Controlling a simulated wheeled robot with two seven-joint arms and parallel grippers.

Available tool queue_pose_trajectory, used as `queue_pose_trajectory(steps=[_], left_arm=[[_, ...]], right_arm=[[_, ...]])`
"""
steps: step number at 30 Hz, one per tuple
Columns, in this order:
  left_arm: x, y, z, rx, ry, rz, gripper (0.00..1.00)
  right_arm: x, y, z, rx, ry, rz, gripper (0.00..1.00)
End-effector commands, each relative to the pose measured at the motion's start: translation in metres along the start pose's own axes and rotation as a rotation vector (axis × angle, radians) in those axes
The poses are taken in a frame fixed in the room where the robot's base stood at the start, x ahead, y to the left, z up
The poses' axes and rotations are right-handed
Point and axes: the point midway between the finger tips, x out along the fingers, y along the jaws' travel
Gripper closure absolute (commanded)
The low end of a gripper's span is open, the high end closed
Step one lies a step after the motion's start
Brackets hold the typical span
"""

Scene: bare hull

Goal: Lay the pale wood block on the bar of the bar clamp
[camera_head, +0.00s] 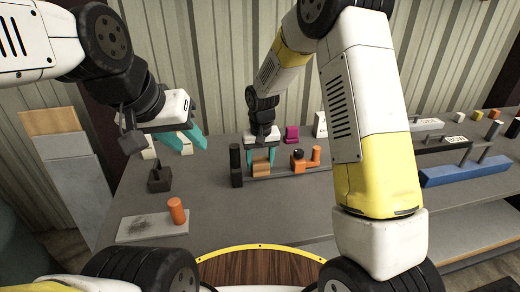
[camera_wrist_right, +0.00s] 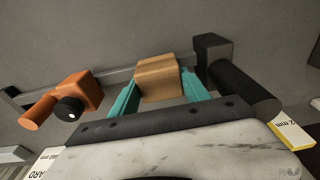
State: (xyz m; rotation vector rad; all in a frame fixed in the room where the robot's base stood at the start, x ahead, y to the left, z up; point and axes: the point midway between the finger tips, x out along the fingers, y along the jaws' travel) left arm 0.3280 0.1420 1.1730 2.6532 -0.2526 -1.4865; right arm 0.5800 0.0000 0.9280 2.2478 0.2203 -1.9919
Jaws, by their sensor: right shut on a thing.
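The bar clamp lies on the grey bench with a thin grey bar (camera_wrist_right: 115,76), an orange jaw (camera_head: 303,160) on the right in the head view and a dark jaw with a black handle (camera_head: 236,165) on the left. My right gripper (camera_head: 262,158) is shut on the pale wood block (camera_head: 261,167), its teal fingers on either side. In the right wrist view the block (camera_wrist_right: 158,78) is across the bar, between the two jaws; whether it touches the bar I cannot tell. My left gripper (camera_head: 187,140) is open and empty, left of the clamp above the bench.
A dark tool (camera_head: 160,178) and a grey plate (camera_head: 150,226) with an orange cylinder (camera_head: 177,210) are at left. A magenta object (camera_head: 291,134) stands behind the clamp. A blue bar (camera_head: 465,172) and a BOX-labelled holder lie at right. Bare bench lies before the clamp.

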Motion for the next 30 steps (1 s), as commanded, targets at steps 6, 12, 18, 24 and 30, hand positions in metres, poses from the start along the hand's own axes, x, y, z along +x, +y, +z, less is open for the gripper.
queue_pose_trajectory(steps=[6, 12, 18, 24, 30], left_arm=[[0.0, 0.0, 0.0, 0.0, 0.0, 0.0, 0.64], [0.0, 0.0, 0.0, 0.0, 0.0, 0.0, 0.64], [0.0, 0.0, 0.0, 0.0, 0.0, 0.0, 0.64], [0.0, 0.0, 0.0, 0.0, 0.0, 0.0, 0.64], [0.0, 0.0, 0.0, 0.0, 0.0, 0.0, 0.64]], right_arm=[[0.0, 0.0, 0.0, 0.0, 0.0, 0.0, 0.9], [0.0, 0.0, 0.0, 0.0, 0.0, 0.0, 0.2], [0.0, 0.0, 0.0, 0.0, 0.0, 0.0, 0.2], [-0.01, 0.0, -0.001, 0.0, 0.003, -0.001, 0.2], [-0.044, 0.0, -0.001, -0.001, 0.005, -0.001, 0.2]])
